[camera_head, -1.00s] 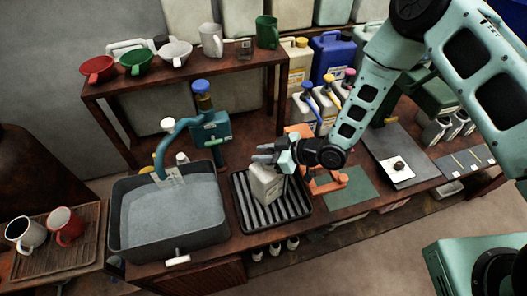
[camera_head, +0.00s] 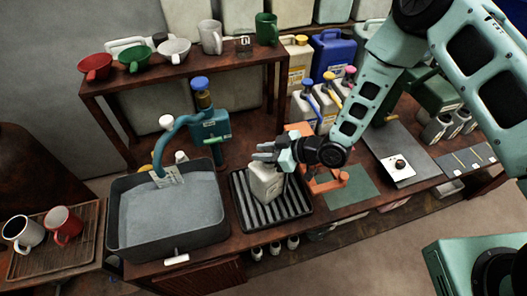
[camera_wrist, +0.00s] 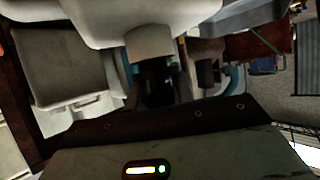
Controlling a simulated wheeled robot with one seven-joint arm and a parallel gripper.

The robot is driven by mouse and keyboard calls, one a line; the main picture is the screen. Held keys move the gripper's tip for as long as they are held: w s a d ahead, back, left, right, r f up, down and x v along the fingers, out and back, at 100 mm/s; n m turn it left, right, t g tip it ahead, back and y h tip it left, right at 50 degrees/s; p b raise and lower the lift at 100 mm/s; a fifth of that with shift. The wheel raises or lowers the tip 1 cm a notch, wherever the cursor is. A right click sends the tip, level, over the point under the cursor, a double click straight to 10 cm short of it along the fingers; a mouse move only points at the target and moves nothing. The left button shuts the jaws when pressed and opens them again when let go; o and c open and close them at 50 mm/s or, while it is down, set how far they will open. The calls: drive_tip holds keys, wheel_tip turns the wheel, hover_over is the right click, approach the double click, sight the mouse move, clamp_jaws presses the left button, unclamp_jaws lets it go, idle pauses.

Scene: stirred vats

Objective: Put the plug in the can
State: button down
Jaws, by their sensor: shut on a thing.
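The can (camera_head: 265,185) is a pale, boxy jerrycan standing upright on a black ribbed tray (camera_head: 305,219). My gripper (camera_head: 266,152) is at the top of the can, reaching in from the right. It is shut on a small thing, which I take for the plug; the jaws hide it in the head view. I cannot tell whether the plug is in the can's mouth or just above it. In the wrist view, a large pale body fills the top, with a short pale cylinder (camera_wrist: 151,43) in front of the dark fingers.
A grey basin (camera_head: 120,235) with a teal pump stands left of the tray. An orange stand (camera_head: 325,183) is close on the right, beside a green mat (camera_head: 352,190). A shelf (camera_head: 190,67) with mugs and funnels is behind. Two mugs stand on a wooden tray at far left.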

drive_tip(key=shift+f+b, duration=0.4)
drive_tip(key=shift+f, duration=0.05)
idle(0.3)
drive_tip(key=c, duration=0.6)
unclamp_jaws()
drive_tip(key=shift+o, duration=0.2)
drive_tip(key=shift+r, duration=0.15)
drive_tip(key=shift+r+p, duration=2.1)
drive_tip(key=shift+r, duration=1.55)
